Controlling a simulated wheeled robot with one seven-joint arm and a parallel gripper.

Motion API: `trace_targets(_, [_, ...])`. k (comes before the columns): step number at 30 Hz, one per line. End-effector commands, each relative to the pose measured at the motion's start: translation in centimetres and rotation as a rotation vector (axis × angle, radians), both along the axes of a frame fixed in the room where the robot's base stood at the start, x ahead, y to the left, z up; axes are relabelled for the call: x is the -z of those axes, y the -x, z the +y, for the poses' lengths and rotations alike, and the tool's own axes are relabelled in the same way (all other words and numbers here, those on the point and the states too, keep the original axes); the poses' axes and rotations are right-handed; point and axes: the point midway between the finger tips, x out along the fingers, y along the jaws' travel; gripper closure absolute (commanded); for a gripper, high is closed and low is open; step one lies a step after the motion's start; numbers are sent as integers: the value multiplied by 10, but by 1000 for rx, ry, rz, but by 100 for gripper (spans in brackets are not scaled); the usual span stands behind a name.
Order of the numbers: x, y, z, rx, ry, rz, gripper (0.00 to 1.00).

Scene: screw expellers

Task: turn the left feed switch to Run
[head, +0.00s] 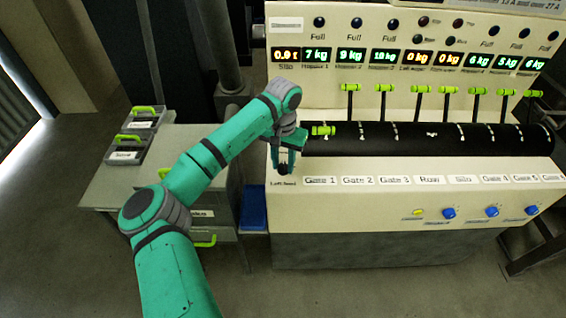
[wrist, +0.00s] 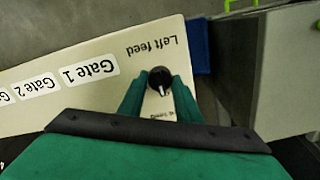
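The left feed switch (wrist: 160,78) is a round black knob with a white pointer line, seen in the wrist view between my fingertips. Its pointer aims toward the bottom of that view. A "Left feed" label (wrist: 153,47) reads upside down just above it; a second small label below it is partly hidden and unreadable. My gripper (wrist: 161,82) is open, with one green finger on each side of the knob. I cannot tell whether they touch it. In the head view my gripper (head: 284,166) points down at the panel's left end, largely hiding the switch.
The cream panel (head: 420,205) carries a row of gate labels (head: 357,180) to the right. Green-handled levers (head: 383,88) and a black pipe (head: 410,138) stand behind it. Blue knobs (head: 449,213) are on the front face. A grey cabinet (head: 125,185) stands left.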

Motion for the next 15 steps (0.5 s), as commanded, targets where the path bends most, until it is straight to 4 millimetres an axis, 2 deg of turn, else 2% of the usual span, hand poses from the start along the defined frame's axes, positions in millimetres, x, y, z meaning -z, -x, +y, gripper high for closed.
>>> trace_targets(8, [0,-1,2,12,1,-3,92])
trace_targets(15, [0,0,2,113,2,-1,92])
